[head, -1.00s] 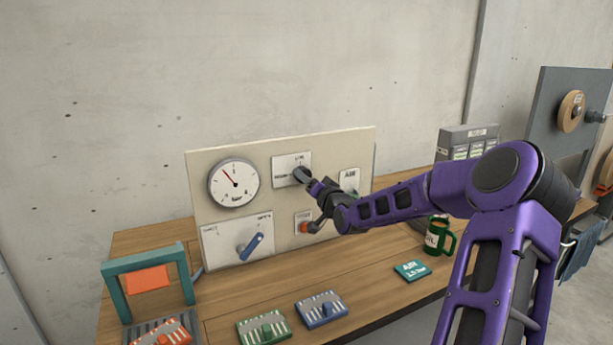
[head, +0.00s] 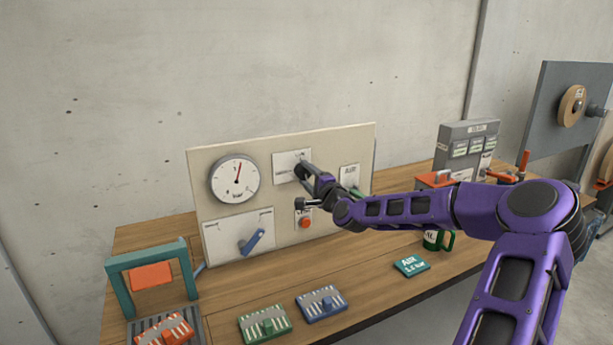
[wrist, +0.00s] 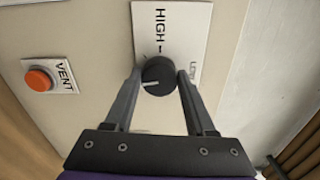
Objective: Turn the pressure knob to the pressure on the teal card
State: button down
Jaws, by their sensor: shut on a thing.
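The pressure knob (wrist: 158,72) is round and black with a white pointer line, on a white plate (wrist: 170,25) marked HIGH and LOW. My gripper (wrist: 160,80) is shut on the knob, one finger on each side. In the head view my gripper (head: 306,172) reaches the plate (head: 291,164) and mostly hides the knob. The round white gauge (head: 235,180) has a red needle pointing up, slightly right of vertical. The teal card (head: 411,265) lies on the bench, reading AIR and a bar value too small to read surely.
The orange VENT button (wrist: 39,80) sits beside the knob plate. A blue lever (head: 252,241) is on the panel's lower left. A green mug (head: 432,241) stands behind the teal card.

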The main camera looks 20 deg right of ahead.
jog(key=m+b, duration=0.1)
jog(key=m, duration=0.4)
jog(key=shift+f+m, duration=0.1)
jog(key=shift+m, duration=0.2)
jog(key=m+b, duration=0.1)
jog(key=m, duration=0.3)
jog(key=shift+m+b, duration=0.35)
jog(key=shift+m, duration=0.05)
jog(key=shift+c, duration=1.2)
grip_release()
jog(key=shift+r, duration=0.2)
jog(key=s, duration=1.7)
jog(key=shift+s+d, duration=0.2)
jog(key=shift+d, duration=0.15)
